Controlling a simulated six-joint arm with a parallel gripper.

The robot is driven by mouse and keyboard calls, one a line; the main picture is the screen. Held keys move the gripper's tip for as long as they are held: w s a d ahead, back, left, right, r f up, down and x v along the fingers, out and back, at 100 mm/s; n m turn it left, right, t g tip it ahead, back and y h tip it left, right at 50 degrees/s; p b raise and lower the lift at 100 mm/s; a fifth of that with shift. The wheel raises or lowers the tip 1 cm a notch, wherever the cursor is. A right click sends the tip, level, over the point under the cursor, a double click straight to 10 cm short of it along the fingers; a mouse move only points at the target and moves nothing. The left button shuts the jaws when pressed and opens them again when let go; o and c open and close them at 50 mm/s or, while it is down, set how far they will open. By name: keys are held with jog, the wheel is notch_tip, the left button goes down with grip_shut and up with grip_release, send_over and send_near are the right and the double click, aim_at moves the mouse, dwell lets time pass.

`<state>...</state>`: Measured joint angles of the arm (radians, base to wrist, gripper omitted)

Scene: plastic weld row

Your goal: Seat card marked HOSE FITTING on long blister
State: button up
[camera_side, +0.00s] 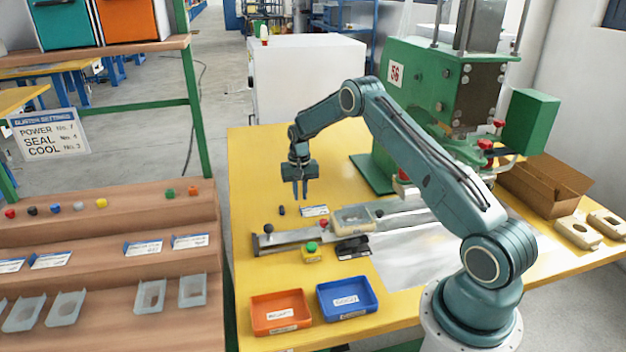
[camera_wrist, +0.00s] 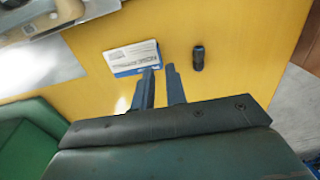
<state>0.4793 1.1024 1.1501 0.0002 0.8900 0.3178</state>
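A white card with a blue edge (camera_side: 314,211) lies flat on the yellow table; its print is too small to read. It also shows in the wrist view (camera_wrist: 135,58), just beyond my fingertips. A small dark cylindrical fitting (camera_side: 282,211) lies left of the card and shows in the wrist view (camera_wrist: 198,58). My gripper (camera_side: 301,196) points down above the table near the card and fitting. Its fingers (camera_wrist: 161,68) are apart with nothing between them.
A metal rail (camera_side: 290,240) with knobs runs beside the card. A yellow block with a green button (camera_side: 312,254), an orange bin (camera_side: 281,311) and a blue bin (camera_side: 347,298) stand nearer. The green press (camera_side: 430,90) stands behind. Shelves at left hold more cards (camera_side: 143,247) and blisters (camera_side: 150,296).

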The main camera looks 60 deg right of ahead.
jog(key=shift+f, duration=2.45)
grip_shut()
jog(key=shift+r, duration=0.1)
jog(key=shift+r, duration=2.15)
jog(key=shift+s+r, duration=0.1)
